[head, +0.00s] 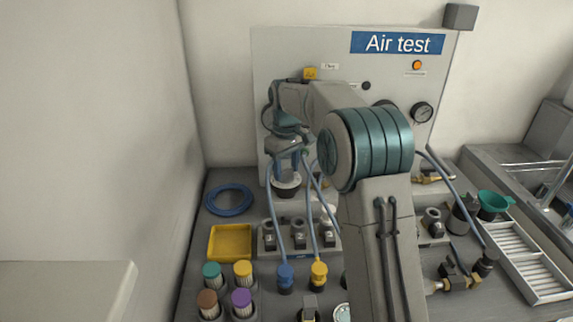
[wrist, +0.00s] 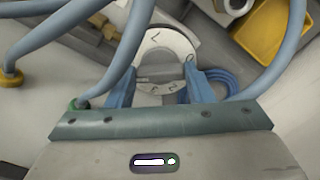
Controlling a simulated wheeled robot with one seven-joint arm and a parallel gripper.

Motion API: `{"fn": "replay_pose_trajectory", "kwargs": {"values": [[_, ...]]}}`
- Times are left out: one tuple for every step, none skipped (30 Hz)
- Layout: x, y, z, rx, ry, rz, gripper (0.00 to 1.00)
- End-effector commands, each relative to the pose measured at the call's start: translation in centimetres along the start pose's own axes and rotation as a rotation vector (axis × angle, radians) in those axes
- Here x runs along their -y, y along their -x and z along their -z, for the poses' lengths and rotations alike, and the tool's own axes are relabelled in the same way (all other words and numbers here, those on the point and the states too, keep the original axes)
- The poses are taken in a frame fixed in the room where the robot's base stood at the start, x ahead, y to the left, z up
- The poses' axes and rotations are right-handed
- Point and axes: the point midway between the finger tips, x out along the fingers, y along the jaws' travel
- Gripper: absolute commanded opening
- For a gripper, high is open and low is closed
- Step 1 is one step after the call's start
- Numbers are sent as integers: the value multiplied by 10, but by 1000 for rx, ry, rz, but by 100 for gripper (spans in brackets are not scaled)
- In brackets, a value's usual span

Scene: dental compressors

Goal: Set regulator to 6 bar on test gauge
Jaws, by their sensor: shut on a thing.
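My gripper (head: 290,160) is at the left of the Air test panel, pointing down. In the wrist view, my gripper (wrist: 162,76) has its blue fingers shut on the sides of a round knob with a pale, marked ring (wrist: 168,42), which I take for the regulator. In the head view the dark knob with its pale rim (head: 287,187) shows just below the fingers. A round dial gauge (head: 422,112) is on the panel's right; its needle is too small to read. My arm hides the panel's middle, including most of another dark round part.
Blue hoses (head: 273,220) hang close around my gripper and cross the wrist view. Numbered sockets (head: 299,236), a yellow tray (head: 230,242), a blue hose coil (head: 229,200) and coloured-cap fittings (head: 242,273) crowd the bench. A white slotted tray (head: 522,262) lies at right.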

Motion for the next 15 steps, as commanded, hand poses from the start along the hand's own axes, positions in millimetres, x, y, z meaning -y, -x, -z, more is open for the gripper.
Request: {"fn": "replay_pose_trajectory", "kwargs": {"values": [[1, 3, 0, 0, -33, 1, 24], [1, 4, 0, 0, -57, 1, 24], [1, 4, 0, 0, -91, 0, 24], [1, 4, 0, 1, -118, 0, 24], [1, 4, 0, 1, -145, 0, 24], [1, 4, 0, 1, -182, 0, 24], [1, 4, 0, 0, -211, 0, 24], [1, 4, 0, 0, -240, -1, 24], [1, 4, 0, -1, -278, -1, 24], [1, 4, 0, 0, -308, -1, 24], [1, 4, 0, 0, -336, 0, 24], [1, 4, 0, 0, -374, 0, 24], [2, 4, 1, -1, -401, 0, 24], [2, 4, 1, -1, -428, 0, 24], [1, 3, 1, -1, -464, -1, 24]]}}
